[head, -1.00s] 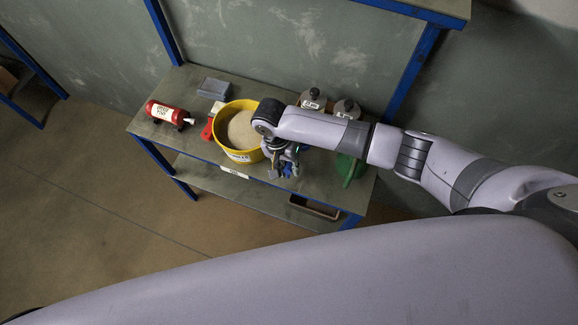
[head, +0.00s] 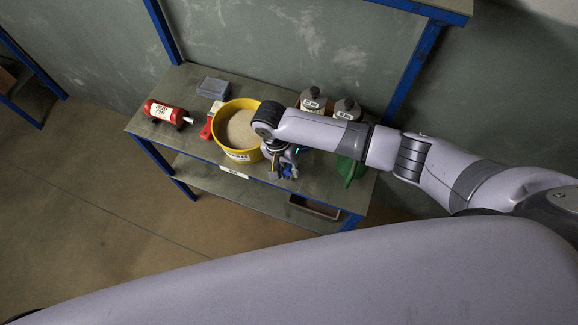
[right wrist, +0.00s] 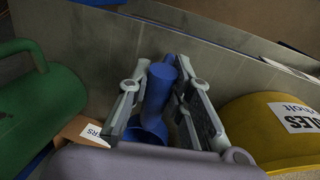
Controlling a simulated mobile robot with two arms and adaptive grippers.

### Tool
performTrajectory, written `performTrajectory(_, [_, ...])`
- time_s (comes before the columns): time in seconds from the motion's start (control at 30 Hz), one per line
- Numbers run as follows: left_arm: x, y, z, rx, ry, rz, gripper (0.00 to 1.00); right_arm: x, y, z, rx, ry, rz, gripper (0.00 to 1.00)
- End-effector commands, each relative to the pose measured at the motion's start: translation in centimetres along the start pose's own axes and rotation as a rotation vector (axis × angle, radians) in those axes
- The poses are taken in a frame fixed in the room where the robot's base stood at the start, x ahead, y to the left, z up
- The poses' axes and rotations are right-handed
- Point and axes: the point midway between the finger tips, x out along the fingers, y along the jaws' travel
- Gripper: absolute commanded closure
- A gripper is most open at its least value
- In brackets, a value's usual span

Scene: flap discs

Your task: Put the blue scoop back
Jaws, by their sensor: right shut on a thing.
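The blue scoop shows in the right wrist view as a blue cylindrical handle (right wrist: 158,90) between the two fingers, with a rounded blue part below it. My right gripper (right wrist: 165,108) is shut on it. In the head view the right gripper (head: 280,163) is at the front edge of the bench, just right of the yellow bucket (head: 241,156), with a bit of blue at its tips. The bucket holds pale granules (head: 241,130) and also shows at the right of the right wrist view (right wrist: 255,135). My left gripper is not in view.
Two grey bottles (head: 312,102) and a green can (head: 351,170) are to the right. A brown tray (head: 315,208) is on the lower shelf.

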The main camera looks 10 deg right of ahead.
Motion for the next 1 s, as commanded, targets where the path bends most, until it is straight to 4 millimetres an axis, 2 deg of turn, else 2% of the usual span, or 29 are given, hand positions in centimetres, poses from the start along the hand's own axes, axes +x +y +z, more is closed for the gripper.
performTrajectory(0.23, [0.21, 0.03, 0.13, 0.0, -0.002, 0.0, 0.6, 0.51, -0.13, 0.01, -0.001, 0.0, 0.0, 1.0])
performTrajectory(0.27, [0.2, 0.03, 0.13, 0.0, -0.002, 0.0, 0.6, 0.5, -0.14, 0.0, -0.001, 0.001, -0.001, 0.8])
performTrajectory(0.6, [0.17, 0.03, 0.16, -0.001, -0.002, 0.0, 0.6, 0.47, -0.11, -0.01, 0.0, 0.0, 0.0, 0.57])
performTrajectory(0.87, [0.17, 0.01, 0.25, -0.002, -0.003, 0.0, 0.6, 0.47, -0.1, -0.01, 0.0, 0.0, 0.0, 0.57])
performTrajectory(1.0, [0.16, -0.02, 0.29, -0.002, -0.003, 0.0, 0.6, -0.23, -0.16, -0.03, 0.0, 0.0, -0.002, 0.57])
